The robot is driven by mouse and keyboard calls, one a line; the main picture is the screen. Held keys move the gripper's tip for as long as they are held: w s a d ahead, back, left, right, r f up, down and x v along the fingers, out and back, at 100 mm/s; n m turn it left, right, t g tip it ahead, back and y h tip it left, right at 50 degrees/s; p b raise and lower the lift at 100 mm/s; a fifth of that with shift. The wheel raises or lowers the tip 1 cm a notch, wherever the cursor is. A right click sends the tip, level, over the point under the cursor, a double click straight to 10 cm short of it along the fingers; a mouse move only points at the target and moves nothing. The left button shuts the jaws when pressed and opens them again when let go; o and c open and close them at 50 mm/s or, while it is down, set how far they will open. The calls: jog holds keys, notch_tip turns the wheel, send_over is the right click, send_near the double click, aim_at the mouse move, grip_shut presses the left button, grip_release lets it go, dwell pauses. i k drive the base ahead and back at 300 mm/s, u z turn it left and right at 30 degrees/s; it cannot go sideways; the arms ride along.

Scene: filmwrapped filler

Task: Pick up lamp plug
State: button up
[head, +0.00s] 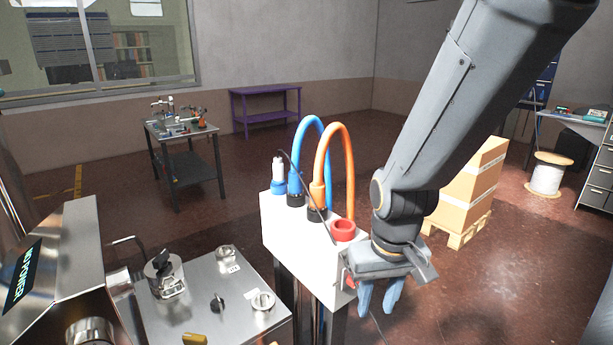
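A white plug-like piece (278,168) stands upright in a blue socket (279,187) at the left end of a white box (300,243); it looks like the lamp plug, though no label shows. A thin black cable lies near its top and runs down to the right across the box. My gripper (378,298) hangs at the right front of the box, to the right of and nearer than the white piece. Its two blue fingers point down with a gap between them, and nothing shows in the gap.
A blue hose (313,125) and an orange hose (340,135) arch above the box, right of the white piece. A red round socket (343,230) is at its right end. A metal control panel (215,295) with knobs stands at left. A carton (470,190) sits behind my arm.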

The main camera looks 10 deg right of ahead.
aim_at(278, 179)
jog(key=z, duration=1.5)
jog(key=i, duration=1.3)
jog(key=u, duration=0.95)
